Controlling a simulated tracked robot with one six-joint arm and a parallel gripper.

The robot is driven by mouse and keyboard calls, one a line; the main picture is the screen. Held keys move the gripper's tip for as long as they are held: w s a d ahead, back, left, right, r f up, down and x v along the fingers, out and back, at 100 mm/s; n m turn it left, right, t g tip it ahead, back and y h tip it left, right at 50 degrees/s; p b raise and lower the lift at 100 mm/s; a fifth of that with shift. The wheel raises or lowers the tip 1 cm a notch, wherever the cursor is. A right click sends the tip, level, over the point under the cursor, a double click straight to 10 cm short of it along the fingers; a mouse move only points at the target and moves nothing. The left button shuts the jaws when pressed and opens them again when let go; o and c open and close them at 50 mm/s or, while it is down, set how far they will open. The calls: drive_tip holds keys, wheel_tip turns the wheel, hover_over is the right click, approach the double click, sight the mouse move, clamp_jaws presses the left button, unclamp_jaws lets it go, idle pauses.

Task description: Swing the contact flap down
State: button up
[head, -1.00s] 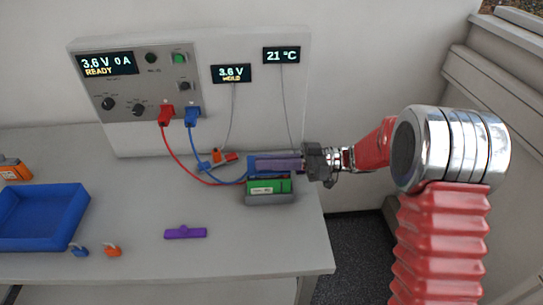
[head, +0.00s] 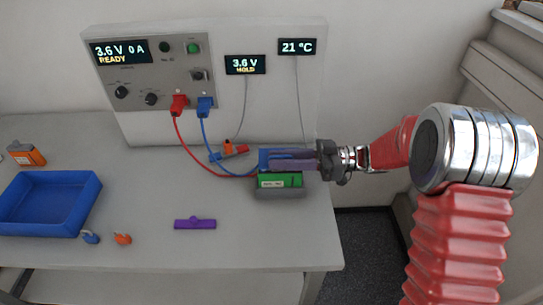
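A green battery (head: 280,180) lies in a grey holder (head: 280,194) near the right end of the bench. A blue part (head: 264,158), which looks like the contact flap, stands at the back of the holder, just behind the battery. My gripper (head: 275,160) reaches in from the right, its purplish-grey fingers level across the blue part and above the battery's back edge. The fingers hide most of the blue part. I cannot tell whether they touch it, or how far apart they are.
Red (head: 195,157) and blue (head: 215,168) leads run from the cycler panel (head: 155,75) towards the holder. An orange-and-red item (head: 230,152) lies behind.

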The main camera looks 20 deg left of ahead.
drive_tip(key=shift+a+r, duration=0.1)
drive_tip(key=v, duration=1.3)
drive_tip(key=shift+d, duration=0.4)
